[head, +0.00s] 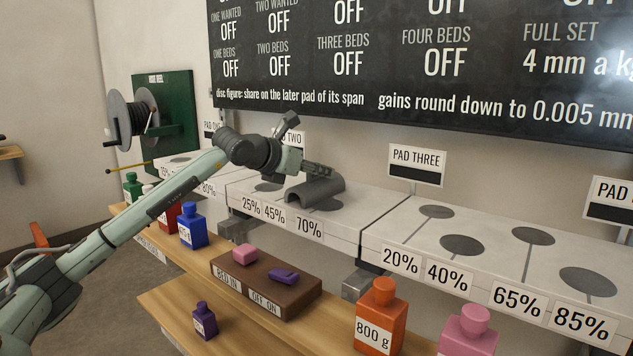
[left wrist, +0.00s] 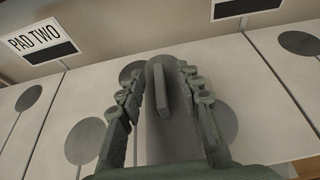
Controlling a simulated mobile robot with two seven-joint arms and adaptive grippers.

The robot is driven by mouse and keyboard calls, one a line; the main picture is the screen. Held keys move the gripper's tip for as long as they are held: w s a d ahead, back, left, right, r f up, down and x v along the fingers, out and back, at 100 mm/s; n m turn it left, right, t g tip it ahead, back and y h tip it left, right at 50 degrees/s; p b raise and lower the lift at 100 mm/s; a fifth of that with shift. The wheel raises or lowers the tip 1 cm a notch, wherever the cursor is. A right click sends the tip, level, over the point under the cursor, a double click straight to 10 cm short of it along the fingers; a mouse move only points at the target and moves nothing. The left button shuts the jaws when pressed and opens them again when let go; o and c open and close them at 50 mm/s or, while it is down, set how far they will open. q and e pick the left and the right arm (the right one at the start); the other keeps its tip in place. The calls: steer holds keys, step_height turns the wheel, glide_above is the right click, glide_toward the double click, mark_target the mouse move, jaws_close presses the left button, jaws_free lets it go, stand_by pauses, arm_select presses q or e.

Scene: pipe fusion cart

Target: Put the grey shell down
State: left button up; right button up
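The grey shell (head: 316,191) is a half-round arch on the white pad two slab (head: 250,192), at the disc by the 70% label. It looks seated on the slab, with part of a dark disc showing at its front. My left gripper (head: 318,171) is just above it. In the left wrist view the gripper (left wrist: 161,70) is open, its fingers on either side of the upright rib of the shell (left wrist: 160,90), with gaps visible. The shell's underside is hidden. My right gripper is not in view.
The pad three slab (head: 480,216) to the right is bare. On the wooden shelves below stand a blue bottle (head: 192,226), an orange 800 g bottle (head: 380,316), a pink bottle (head: 468,332) and a brown block (head: 290,297). A green reel board (head: 177,110) stands at the back left.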

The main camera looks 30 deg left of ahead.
arm_select(q)
steer(key=shift+c, duration=0.2)
jaws_close()
stand_by(0.3)
